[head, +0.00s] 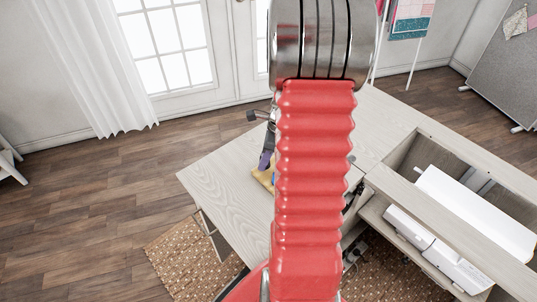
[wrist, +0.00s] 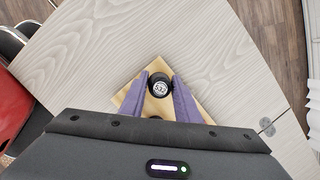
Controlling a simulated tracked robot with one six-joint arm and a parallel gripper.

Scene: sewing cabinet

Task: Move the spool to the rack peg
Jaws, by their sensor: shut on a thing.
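In the wrist view, a dark round spool (wrist: 159,85) with a pale marked end sits between the purple fingertips of my gripper (wrist: 160,88). My gripper is shut on it. Below it in that view lies a light yellow wooden base (wrist: 128,97), which looks like the rack. Its pegs cannot be made out. A small dark shape shows between the fingers nearer my palm, and I cannot tell what it is. In the head view, my arm hides most of this; a purple finger (head: 266,160) and a bit of the wooden base (head: 262,179) show at its left edge. The height of the spool above the base is unclear.
The pale wood cabinet top (head: 228,180) is clear around the base. To the right is an open cabinet well (head: 430,150) with a white machine (head: 475,210) in it. A hinge (wrist: 266,126) shows in the wrist view. A woven rug (head: 185,250) lies on the floor.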

